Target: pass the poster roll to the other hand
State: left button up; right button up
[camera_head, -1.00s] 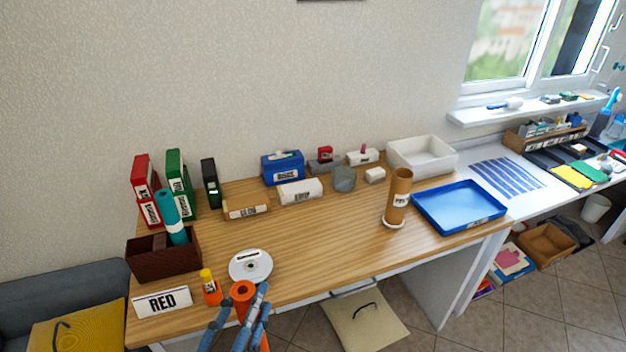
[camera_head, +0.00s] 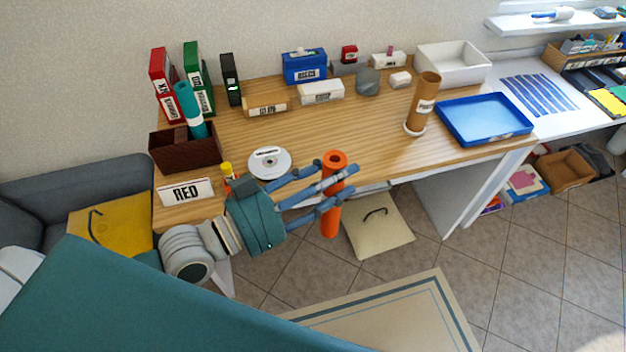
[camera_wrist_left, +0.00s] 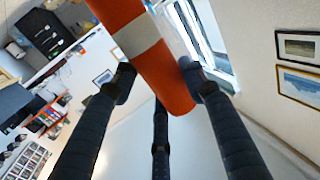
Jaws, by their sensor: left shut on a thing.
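The orange poster roll (camera_head: 331,218) stands upright in the head view, in front of the desk's front edge. My left gripper (camera_head: 334,185) is shut on it around its upper middle, with its blue-grey fingers on both sides. In the left wrist view the orange roll (camera_wrist_left: 150,50) with a pale band runs between the fingers of my left gripper (camera_wrist_left: 155,85). My right gripper is not in either view now.
The wooden desk (camera_head: 300,140) bears a disc (camera_head: 269,163), a RED sign (camera_head: 186,192), a brown tube (camera_head: 422,103) and a blue tray (camera_head: 485,119). A dark box (camera_head: 185,153) holds a teal roll.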

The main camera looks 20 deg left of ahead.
pick_arm(q)
jog(key=w+d+r+m+g+h, duration=0.2)
jog(key=w+d+m+g+h, duration=0.1)
jog(key=d+m+g+h, duration=0.1)
jog(key=d+m+g, duration=0.1)
jog(key=d+g, duration=0.1)
jog(key=shift+d+h, duration=0.3)
jog(key=shift+h, duration=0.1)
dwell(0.3)
jog(key=shift+w+r+g, duration=0.1)
jog(key=shift+g, duration=0.2)
jog(key=shift+a+m+h, duration=0.1)
jog(key=shift+m+h, duration=0.2)
